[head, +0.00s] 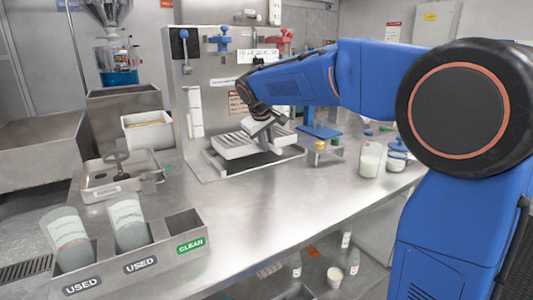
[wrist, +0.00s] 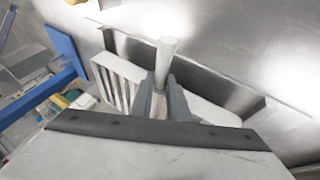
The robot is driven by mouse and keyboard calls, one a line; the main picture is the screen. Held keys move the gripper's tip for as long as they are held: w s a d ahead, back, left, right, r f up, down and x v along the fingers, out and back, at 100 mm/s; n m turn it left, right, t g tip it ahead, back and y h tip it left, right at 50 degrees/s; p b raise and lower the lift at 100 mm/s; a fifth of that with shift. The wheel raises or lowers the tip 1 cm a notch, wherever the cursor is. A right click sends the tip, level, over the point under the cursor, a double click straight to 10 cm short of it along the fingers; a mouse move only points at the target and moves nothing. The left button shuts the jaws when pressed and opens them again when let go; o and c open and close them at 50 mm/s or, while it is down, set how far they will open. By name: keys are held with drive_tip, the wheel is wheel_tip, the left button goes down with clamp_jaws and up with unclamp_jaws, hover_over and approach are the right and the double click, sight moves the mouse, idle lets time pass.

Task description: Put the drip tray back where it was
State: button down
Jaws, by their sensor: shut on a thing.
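The drip tray (head: 236,145) is a pale, slatted tray with an upright handle. My gripper (head: 264,127) is shut on it from above in the head view. In the wrist view the drip tray (wrist: 122,77) shows with its round handle post (wrist: 165,55) between the fingers of my gripper (wrist: 162,100). The tray is over or partly in a metal recess (wrist: 190,77) in the counter at the foot of the steel machine panel (head: 220,82). It sits at a slight angle to the recess. I cannot tell whether it touches the bottom.
A blue stand (head: 320,130) and small cups are just right of the recess. A white jug (head: 371,160) stands farther right. A rack with glasses marked USED (head: 130,222) is at the front left. A metal pan (head: 118,175) lies left. The middle counter is clear.

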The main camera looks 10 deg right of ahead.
drive_tip(key=shift+f, duration=1.85)
drive_tip(key=c, duration=1.7)
unclamp_jaws()
drive_tip(key=v, duration=1.2)
drive_tip(key=shift+s, duration=0.1)
